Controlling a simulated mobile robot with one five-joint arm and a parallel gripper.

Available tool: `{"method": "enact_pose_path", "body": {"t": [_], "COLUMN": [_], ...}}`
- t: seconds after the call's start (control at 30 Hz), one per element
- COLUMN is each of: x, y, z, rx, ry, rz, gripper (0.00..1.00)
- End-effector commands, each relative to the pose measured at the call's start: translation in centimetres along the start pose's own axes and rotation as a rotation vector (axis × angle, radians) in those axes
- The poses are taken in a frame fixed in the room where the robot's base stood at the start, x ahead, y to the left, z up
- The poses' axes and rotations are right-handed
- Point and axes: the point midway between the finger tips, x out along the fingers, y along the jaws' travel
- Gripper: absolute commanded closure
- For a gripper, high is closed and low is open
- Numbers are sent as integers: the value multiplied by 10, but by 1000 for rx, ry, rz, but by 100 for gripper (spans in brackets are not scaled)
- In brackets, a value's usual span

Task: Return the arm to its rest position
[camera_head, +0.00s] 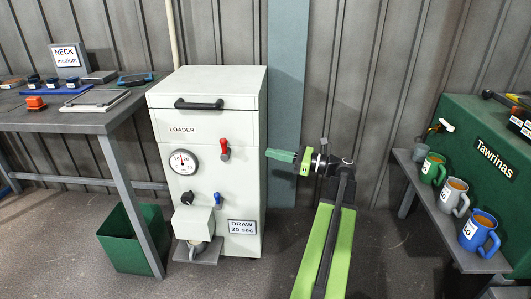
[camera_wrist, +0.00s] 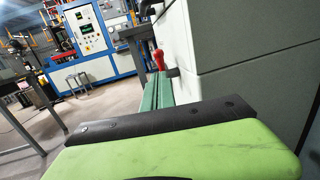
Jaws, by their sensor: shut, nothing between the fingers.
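My arm, bright green with a dark bar, rises from the bottom of the head view, right of the white loader cabinet. My gripper (camera_head: 272,153) is at its upper end, pointing left with its teal fingers closed together and nothing held. The fingertips appear beside the cabinet's right edge; the exact gap cannot be told. In the wrist view the teal fingers (camera_wrist: 158,92) show beyond my green and black housing, with a red lever knob (camera_wrist: 159,58) behind them.
The loader cabinet (camera_head: 240,175) has a red lever (camera_head: 224,149) and dial. A workbench (camera_head: 60,119) and green bin (camera_head: 130,240) stand left. At right, several mugs stand on a shelf before a green tank (camera_head: 475,120). The floor between cabinet and shelf is otherwise clear.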

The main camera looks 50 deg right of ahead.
Motion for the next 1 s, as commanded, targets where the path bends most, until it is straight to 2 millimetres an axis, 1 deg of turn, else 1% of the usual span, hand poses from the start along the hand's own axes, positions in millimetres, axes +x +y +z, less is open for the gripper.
{"method": "enact_pose_path", "body": {"t": [0.27,0.33,0.37,0.47,0.5,0.57,0.6,0.67,0.7,0.77,0.8,0.83,0.87,0.9,0.97,1.0], "x": [0,17,30,94,124,169,196,233,255,285,302,314,324,335,346,350], "y": [0,6,10,38,55,86,108,144,170,210,238,259,280,310,351,377], "z": [0,-1,-2,-7,-10,-16,-22,-36,-46,-65,-78,-89,-100,-116,-140,-156], "rx": [0,2,4,11,15,21,22,21,15,-14,-48,-80,-118,-179,-289,-374], "ry": [0,1,1,2,3,13,33,77,115,175,218,250,284,328,390,429], "rz": [0,28,49,158,213,296,350,429,480,560,614,656,699,760,853,918], "gripper": [100,100,100,100,100,100,100,100,100,100,100,100,100,100,100,100]}}
